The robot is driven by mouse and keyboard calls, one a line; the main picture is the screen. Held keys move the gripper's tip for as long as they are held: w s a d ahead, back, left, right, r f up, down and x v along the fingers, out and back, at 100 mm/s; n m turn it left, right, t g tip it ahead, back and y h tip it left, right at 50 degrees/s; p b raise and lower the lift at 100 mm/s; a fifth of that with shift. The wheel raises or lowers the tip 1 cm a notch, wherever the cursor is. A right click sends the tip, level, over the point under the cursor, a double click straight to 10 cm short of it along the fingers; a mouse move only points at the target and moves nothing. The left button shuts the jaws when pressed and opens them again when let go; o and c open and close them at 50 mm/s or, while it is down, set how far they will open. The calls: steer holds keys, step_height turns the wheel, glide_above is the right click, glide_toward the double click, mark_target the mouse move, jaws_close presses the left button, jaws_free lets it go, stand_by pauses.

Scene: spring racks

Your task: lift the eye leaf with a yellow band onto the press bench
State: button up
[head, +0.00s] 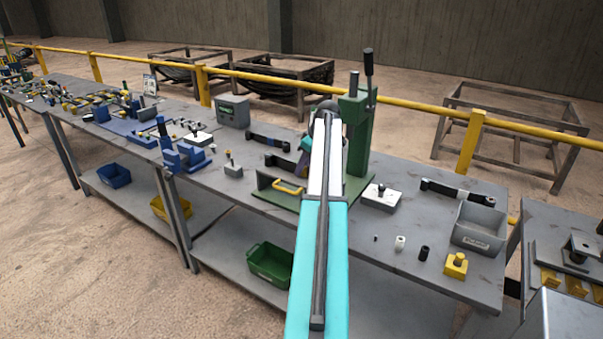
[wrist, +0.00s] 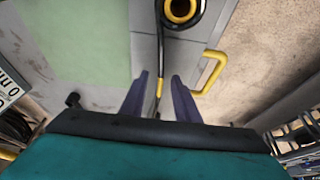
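My gripper (wrist: 160,80) shows in the wrist view with its two purple fingers apart. A thin dark strip with a yellow stretch (wrist: 159,84) runs between them, with gaps visible on both sides. The strip leads up to a round black eye with a yellow ring (wrist: 181,10), cut by the top edge; this looks like the yellow-banded eye leaf. In the head view my gripper (head: 302,163) is low beside the green press (head: 357,130), partly behind my arm. I cannot pick out the yellow band there. The press bench (head: 235,197) is grey.
A yellow handle (head: 288,186) is at the press base; it also shows close right of my fingers in the wrist view (wrist: 210,72). Dark bars (head: 268,138) (head: 455,190) lie on the bench. A grey bin (head: 479,227) stands at right.

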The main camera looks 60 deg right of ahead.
jaws_close()
steer(key=shift+w+r, duration=0.1)
steer(key=shift+r, duration=0.1)
stand_by(0.6)
steer(key=shift+d+r+b, duration=0.1)
steer(key=shift+r+b, duration=0.65)
steer(key=shift+r, duration=0.9)
steer(key=s+a+r+b, duration=0.1)
steer(key=s+a+b, duration=0.2)
steer(key=s+a, duration=0.6)
steer(key=a, duration=0.3)
steer(key=shift+s+a+r, duration=0.2)
steer(key=shift+s+a, duration=0.2)
steer(key=shift+r, duration=0.2)
steer(key=shift+r+p, duration=0.8)
steer(key=shift+r, duration=0.3)
